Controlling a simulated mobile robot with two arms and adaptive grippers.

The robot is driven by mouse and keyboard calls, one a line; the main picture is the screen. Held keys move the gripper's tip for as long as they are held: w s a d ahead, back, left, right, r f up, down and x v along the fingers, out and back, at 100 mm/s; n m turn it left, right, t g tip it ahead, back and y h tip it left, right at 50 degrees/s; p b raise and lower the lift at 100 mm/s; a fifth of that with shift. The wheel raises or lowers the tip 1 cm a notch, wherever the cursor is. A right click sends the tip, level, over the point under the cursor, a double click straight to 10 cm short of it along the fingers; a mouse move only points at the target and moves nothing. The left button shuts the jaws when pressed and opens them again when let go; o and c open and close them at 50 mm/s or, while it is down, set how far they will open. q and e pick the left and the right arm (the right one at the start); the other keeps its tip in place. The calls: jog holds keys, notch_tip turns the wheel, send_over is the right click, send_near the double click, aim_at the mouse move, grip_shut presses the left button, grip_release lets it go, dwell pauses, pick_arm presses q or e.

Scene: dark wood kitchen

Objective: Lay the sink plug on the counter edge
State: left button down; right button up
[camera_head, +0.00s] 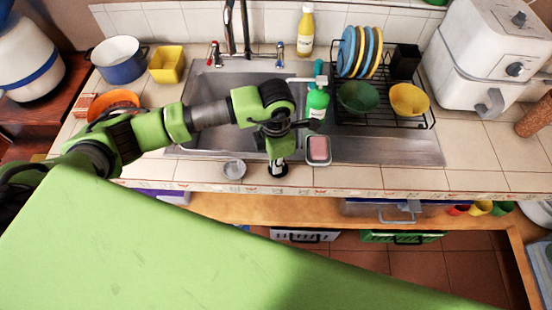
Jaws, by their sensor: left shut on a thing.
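My left gripper (278,163) points down over the front strip of the tiled counter (350,178), just in front of the sink. It is shut on a small dark thing low at the counter edge, which I take to be the sink plug (278,172). The fingers hide much of it, and I cannot tell whether it touches the tiles. The steel sink (215,90) lies behind the gripper, partly covered by my left arm. My right gripper is not in view.
A green bottle (317,102) and dish rack (385,120) stand behind. The front counter is clear farther right.

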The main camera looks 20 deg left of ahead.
pick_arm(q)
jog(key=shift+f, duration=0.1)
jog(key=shift+f+b, duration=0.15)
jog(key=shift+b, duration=0.15)
jog(key=c, duration=2.2)
grip_release()
